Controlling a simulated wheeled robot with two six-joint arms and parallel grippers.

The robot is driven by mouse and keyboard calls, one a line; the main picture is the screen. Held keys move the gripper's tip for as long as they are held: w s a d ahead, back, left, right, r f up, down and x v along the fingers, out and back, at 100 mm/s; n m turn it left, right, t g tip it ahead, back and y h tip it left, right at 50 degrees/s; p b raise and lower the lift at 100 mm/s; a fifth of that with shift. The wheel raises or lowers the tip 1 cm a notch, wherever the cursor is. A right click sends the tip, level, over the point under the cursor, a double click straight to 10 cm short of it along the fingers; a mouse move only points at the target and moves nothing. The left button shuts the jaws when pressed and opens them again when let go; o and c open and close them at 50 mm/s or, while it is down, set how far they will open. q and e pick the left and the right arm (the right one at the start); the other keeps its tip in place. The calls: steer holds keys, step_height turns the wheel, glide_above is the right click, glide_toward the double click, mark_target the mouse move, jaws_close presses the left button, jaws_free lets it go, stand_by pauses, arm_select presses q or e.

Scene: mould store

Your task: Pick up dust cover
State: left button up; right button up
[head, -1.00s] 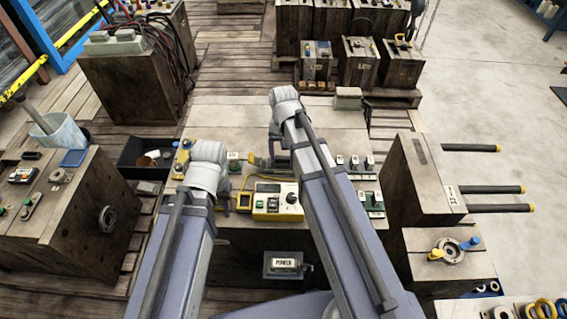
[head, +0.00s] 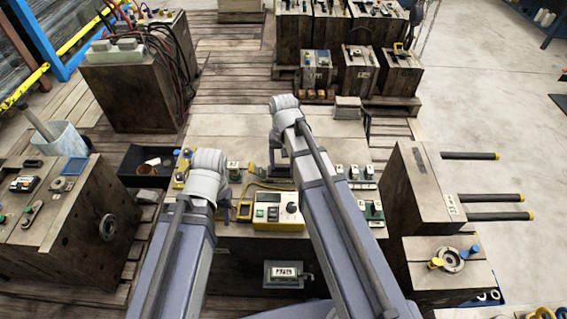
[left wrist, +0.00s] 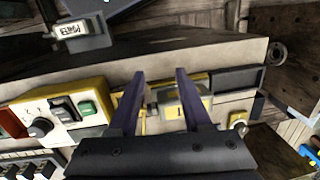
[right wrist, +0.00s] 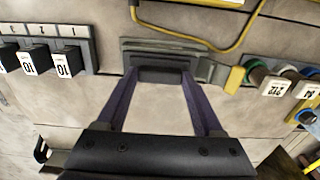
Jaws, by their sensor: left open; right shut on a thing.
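My right gripper (right wrist: 160,78) is shut on a small dark grey piece (right wrist: 160,75), which looks like the dust cover. The piece lies between the fingertips, against a grey ribbed housing (right wrist: 158,48) on the bench top. I cannot tell whether it is lifted off. The right gripper also shows in the head view (head: 278,158), partly hidden by its wrist. My left gripper (left wrist: 158,72) is open, its fingers either side of a small yellow-edged device (left wrist: 180,108) on the bench. It shows in the head view (head: 228,208), beside the yellow control box.
A yellow control box (head: 278,211) with a cable stands at the bench's front edge. Black switch blocks (right wrist: 48,58) sit in a row left of the right gripper. A lever sign (head: 283,273) is on the bench front. Part of the bench top (head: 225,122) is clear.

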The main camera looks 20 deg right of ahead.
mark_target(283, 165)
step_height(283, 165, up, 9)
steer(key=p, duration=0.8)
steer(key=shift+r+p, duration=0.2)
steer(key=shift+p, duration=0.2)
steer(key=shift+f, duration=0.1)
